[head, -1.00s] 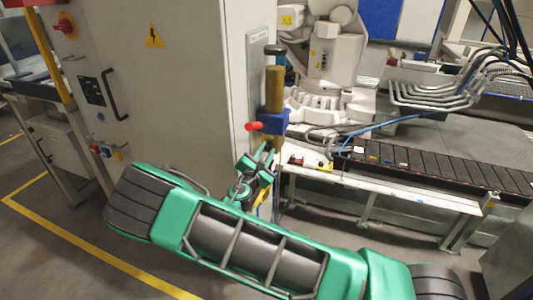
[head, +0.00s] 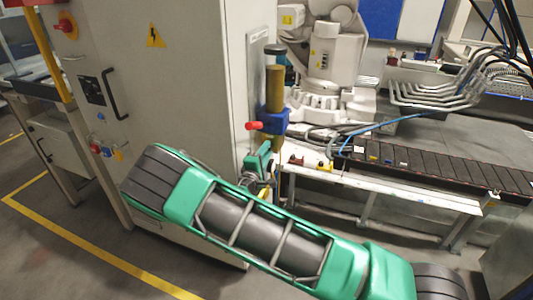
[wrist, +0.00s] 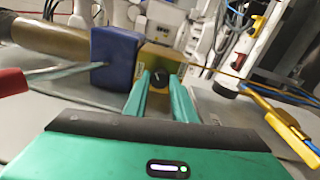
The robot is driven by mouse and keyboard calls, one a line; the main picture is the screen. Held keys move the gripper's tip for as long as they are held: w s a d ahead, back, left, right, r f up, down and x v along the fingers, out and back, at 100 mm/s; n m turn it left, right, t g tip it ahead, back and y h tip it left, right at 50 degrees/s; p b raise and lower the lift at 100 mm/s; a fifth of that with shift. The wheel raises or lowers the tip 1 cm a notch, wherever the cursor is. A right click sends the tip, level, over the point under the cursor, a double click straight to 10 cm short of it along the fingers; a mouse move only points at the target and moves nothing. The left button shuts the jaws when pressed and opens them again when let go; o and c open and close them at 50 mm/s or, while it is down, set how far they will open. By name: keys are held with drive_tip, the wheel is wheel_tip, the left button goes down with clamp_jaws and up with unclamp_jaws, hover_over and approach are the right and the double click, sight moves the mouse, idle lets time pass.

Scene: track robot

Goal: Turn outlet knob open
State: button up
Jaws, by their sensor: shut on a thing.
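A valve assembly stands against the side of the grey cabinet, with a brass cylinder (head: 275,88), a blue block (head: 272,120) and a red handle (head: 254,126). In the wrist view, a brass block (wrist: 163,58) sits beside the blue block (wrist: 114,60). A small dark knob (wrist: 158,76) on the brass block's face lies between the fingertips. My gripper (wrist: 159,82) is shut on this knob, with one green finger on each side. In the head view my gripper (head: 262,160) is just below the blue block, partly hidden by my arm; the knob cannot be seen there.
The grey cabinet (head: 185,90) stands close on the left of the valve. A white bench (head: 400,185) with a dark slatted conveyor (head: 445,170) runs to the right. A white machine (head: 325,70) stands behind. In the wrist view, a red part (wrist: 12,82) is at the left edge.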

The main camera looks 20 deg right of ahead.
drive_tip(key=shift+s+d+f+m+h, duration=0.1)
drive_tip(key=shift+f+m+h, duration=0.1)
drive_tip(key=shift+m, duration=1.85)
drive_tip(key=shift+f+m+h, duration=0.15)
drive_tip(key=shift+m+h, duration=0.05)
drive_tip(key=shift+m, duration=1.85)
drive_tip(key=o, duration=1)
drive_tip(key=shift+c, duration=0.2)
drive_tip(key=shift+o, duration=0.6)
drive_tip(key=shift+r, duration=0.1)
drive_tip(key=v, duration=1)
drive_tip(key=shift+s+a, duration=0.15)
drive_tip(key=shift+a, duration=0.2)
